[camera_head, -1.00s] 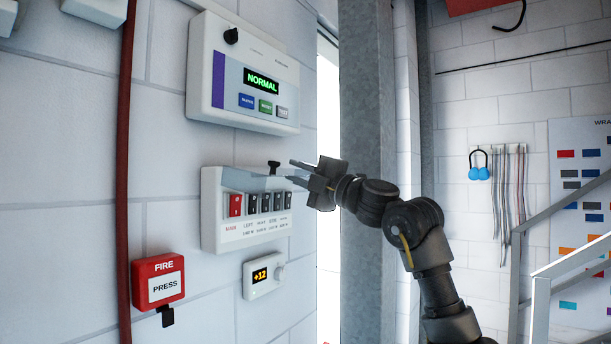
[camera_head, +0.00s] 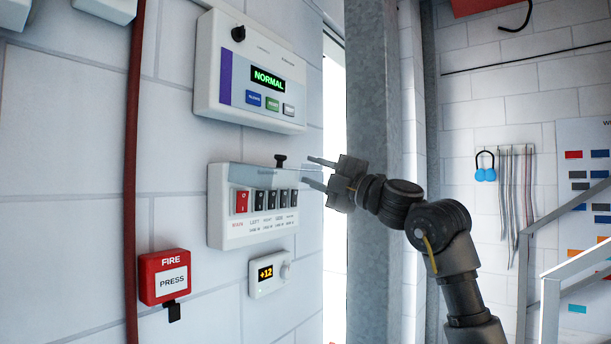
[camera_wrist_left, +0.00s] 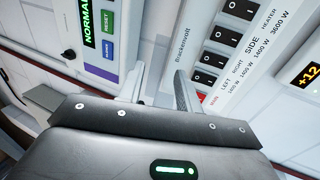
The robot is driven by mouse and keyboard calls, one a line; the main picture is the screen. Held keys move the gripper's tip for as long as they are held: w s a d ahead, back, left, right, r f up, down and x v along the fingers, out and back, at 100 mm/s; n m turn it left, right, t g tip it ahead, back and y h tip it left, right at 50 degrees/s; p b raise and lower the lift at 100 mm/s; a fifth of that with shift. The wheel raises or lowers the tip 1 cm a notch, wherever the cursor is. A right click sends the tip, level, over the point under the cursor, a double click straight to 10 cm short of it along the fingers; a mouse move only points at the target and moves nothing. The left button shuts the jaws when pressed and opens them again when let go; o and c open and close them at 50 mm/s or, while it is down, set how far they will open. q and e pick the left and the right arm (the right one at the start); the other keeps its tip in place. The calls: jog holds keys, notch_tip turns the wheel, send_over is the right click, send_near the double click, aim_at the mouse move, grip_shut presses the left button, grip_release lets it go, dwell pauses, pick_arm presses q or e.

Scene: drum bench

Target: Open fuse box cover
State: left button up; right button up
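The white fuse box (camera_head: 217,210) is on the wall, with one red switch (camera_head: 242,202) and several black switches in a row. A see-through grey cover (camera_head: 262,175) lies across its upper part, and a black knob (camera_head: 281,160) stands up at the top edge. I cannot tell how far the cover is raised. My left gripper (camera_head: 314,172) is just right of the box, fingers apart, pointing at its upper right. It looks empty and clear of the knob. In the left wrist view the fingers (camera_wrist_left: 158,88) are spread beside the switch row. My right gripper is not in view.
A panel reading NORMAL (camera_head: 211,70) is above the box. A small +12 display unit (camera_head: 270,274) is below it, and a red fire button (camera_head: 164,277) at lower left. A grey steel post (camera_head: 372,80) rises behind my left gripper.

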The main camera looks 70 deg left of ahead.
pick_arm(q)
jog(key=b+v, duration=0.2)
jog(key=v, duration=0.5)
jog(key=shift+d, duration=0.25)
jog(key=shift+w, duration=0.15)
